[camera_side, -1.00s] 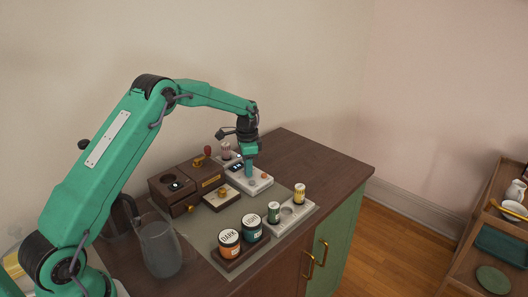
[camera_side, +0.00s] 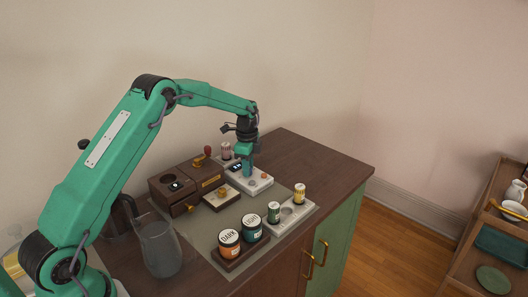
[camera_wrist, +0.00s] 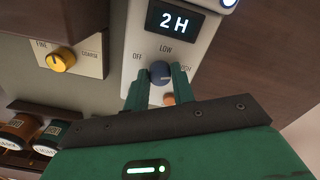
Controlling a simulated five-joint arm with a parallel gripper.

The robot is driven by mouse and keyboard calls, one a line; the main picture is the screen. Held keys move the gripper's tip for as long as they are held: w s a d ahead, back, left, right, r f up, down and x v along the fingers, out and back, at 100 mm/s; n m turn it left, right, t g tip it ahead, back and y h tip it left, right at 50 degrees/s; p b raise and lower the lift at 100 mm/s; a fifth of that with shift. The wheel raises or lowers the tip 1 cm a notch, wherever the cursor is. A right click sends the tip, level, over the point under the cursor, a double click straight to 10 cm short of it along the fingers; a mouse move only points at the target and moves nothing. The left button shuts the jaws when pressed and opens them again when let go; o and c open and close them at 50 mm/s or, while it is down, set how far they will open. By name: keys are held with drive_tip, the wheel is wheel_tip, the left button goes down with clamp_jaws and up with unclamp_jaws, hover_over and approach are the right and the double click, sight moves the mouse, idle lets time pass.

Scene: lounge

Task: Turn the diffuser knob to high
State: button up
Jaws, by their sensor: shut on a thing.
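The diffuser (camera_side: 262,184) is a white box on the grey mat; in the wrist view its white face (camera_wrist: 196,70) has a dark display reading 2H. My gripper (camera_wrist: 158,88) is shut on the knob, one green finger on each side. In the side view my gripper (camera_side: 247,172) points down onto the diffuser and hides the knob. I cannot tell exactly where the knob's mark points.
A dark wooden grinder box (camera_side: 173,186) and a white dial plate with a yellow knob (camera_wrist: 61,60) stand to the left. Dark (camera_side: 229,243) and Light (camera_side: 251,227) jars stand in front. A glass pitcher (camera_side: 160,250) is near my base. The counter's right end is clear.

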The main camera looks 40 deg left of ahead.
drive_tip(key=shift+r, duration=0.15)
drive_tip(key=o, duration=1)
drive_tip(key=shift+r, duration=3.85)
drive_tip(key=shift+d, duration=0.1)
